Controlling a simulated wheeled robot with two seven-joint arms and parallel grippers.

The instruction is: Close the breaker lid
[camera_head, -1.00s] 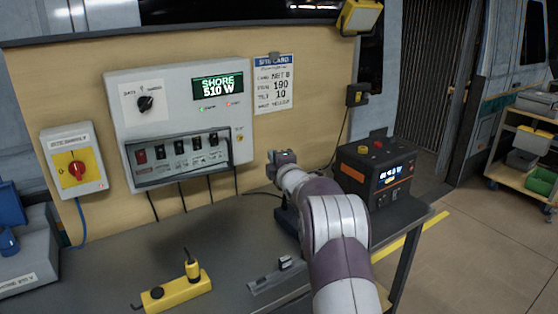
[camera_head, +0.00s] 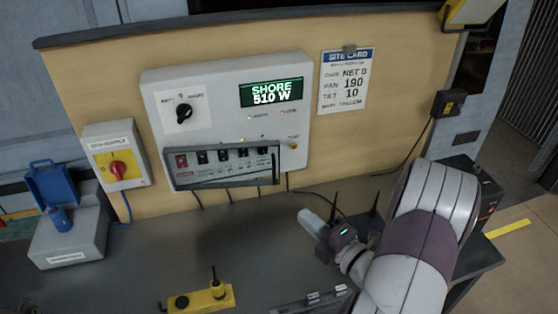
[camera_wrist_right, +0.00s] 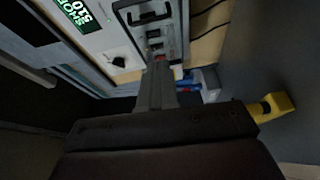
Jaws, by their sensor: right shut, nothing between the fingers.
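The breaker lid (camera_head: 228,184) is a clear pane in a dark frame on the lower part of the white power panel (camera_head: 225,125). A row of switches, one red, shows behind or above it. I cannot tell exactly how far the lid stands out from the panel. My right gripper (camera_head: 307,218) is in front of the panel, below and right of the lid, apart from it. Its fingers are shut and empty. In the right wrist view the shut fingers (camera_wrist_right: 158,76) point toward the panel's switch row (camera_wrist_right: 153,38). My left gripper is not in view.
A red rotary switch box (camera_head: 117,160) is left of the panel. A grey box with a raised blue cover (camera_head: 53,185) stands on the bench at left. A yellow connector block (camera_head: 200,298) lies in front. A black power unit (camera_head: 490,200) is partly behind my right arm.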

